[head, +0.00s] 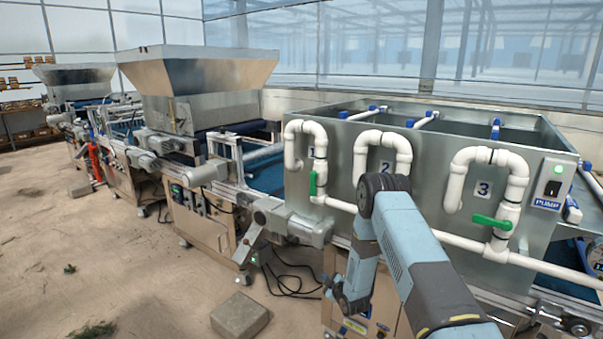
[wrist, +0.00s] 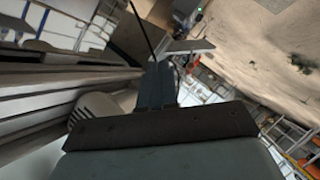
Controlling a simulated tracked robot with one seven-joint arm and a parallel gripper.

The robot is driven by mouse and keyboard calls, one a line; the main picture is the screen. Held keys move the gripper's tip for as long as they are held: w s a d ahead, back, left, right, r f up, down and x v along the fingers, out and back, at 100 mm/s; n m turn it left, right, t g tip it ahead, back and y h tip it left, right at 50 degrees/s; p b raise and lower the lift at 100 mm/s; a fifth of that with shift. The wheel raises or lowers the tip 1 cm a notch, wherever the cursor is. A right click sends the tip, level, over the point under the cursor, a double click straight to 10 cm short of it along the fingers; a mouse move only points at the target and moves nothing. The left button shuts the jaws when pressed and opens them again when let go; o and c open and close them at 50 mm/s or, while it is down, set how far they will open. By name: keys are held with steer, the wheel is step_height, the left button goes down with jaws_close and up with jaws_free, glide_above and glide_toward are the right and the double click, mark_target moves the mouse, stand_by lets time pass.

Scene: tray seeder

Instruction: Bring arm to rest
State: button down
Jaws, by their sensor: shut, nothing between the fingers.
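My blue-grey arm rises from the bottom right of the head view, bends at a dark elbow joint in front of the tank, and its far part hangs down beside the machine. My gripper (wrist: 157,84) shows in the wrist view as a dark, narrow shape past the wide bracket. It is shut and holds nothing. In the head view the wrist end is low, in front of the machine's lower cabinet, and the fingers are hard to make out there.
The steel tank (head: 432,186) with white pipes, green valve handles (head: 491,221) and a pump switch box (head: 552,184) stands close behind my arm. A steel hopper (head: 192,80) is farther left. A grey block (head: 240,315) lies on the floor; the floor at left is mostly clear.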

steer(key=a+r+g, duration=0.1)
steer(key=a+r, duration=0.2)
steer(key=r, duration=0.5)
steer(key=a+r+g, duration=0.1)
steer(key=a+r, duration=0.1)
steer(key=r, duration=0.7)
steer(key=s+d+r+m+g+h, duration=0.1)
steer(key=s+d+r, duration=0.25)
steer(key=r, duration=0.45)
steer(key=s+d+r+m+h, duration=0.2)
steer(key=s+r, duration=0.2)
steer(key=r, duration=0.5)
steer(key=s+d+r+m+g+h, duration=0.1)
steer(key=s+d+r, duration=0.25)
steer(key=r, duration=0.45)
steer(key=s+d+r+m+g+h, duration=0.1)
steer(key=s+d+r+m, duration=0.25)
steer(key=s+r, duration=0.45)
steer(key=s+d+r+m+g+h, duration=0.15)
steer(key=s+d+r, duration=0.3)
steer(key=s, duration=0.75)
steer(key=s+d+r+m+g, duration=0.1)
steer(key=s+m, duration=0.4)
steer(key=s, duration=1.5)
steer(key=shift+s+d+r+y, duration=0.25)
steer(key=shift+s+y, duration=0.1)
